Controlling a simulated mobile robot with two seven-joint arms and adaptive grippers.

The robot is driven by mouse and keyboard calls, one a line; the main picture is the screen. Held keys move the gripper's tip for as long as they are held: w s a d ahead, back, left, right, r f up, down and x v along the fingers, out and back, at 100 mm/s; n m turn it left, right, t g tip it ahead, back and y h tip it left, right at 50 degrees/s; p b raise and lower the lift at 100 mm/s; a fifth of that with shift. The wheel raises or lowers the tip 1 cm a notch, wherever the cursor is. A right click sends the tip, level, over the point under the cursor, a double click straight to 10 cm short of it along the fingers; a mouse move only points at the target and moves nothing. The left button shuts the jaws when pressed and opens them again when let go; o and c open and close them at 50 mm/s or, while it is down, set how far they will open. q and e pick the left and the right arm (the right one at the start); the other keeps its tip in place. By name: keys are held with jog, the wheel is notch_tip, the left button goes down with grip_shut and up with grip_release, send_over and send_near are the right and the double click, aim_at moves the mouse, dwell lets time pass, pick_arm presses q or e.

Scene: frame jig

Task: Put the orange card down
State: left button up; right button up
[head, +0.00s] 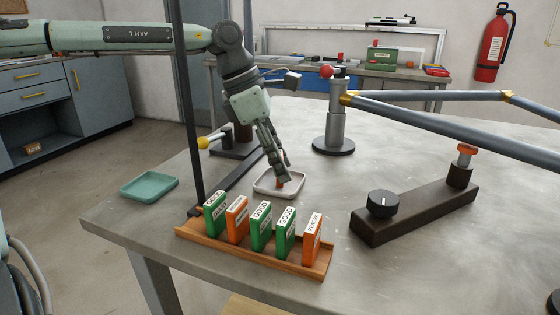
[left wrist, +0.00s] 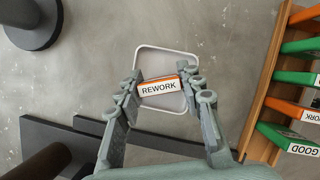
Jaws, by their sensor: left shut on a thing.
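My left gripper (head: 282,178) is shut on an orange card (left wrist: 160,87) with a white label reading REWORK. In the left wrist view the card lies between the two fingertips (left wrist: 160,82), against the white tray (left wrist: 146,55). In the head view the fingers are at the white tray (head: 267,190), and only a little orange shows beside them. I cannot tell whether the card touches the tray floor. My right gripper is not in view.
A wooden rack (head: 290,264) holds several green and orange cards in front of the white tray. A teal tray (head: 149,186) is at the table's left edge. A dark block with a knob (head: 383,204) is at right. A dark post (head: 188,110) stands left of the gripper.

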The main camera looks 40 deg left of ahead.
pick_arm(q)
jog(key=shift+f, duration=0.1)
jog(key=o, duration=0.6)
jog(key=shift+c, duration=0.2)
jog(key=o, duration=0.4)
jog(key=shift+o, duration=0.2)
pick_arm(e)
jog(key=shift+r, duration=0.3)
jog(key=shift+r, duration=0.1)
pick_arm(q)
jog(key=v, duration=1.2)
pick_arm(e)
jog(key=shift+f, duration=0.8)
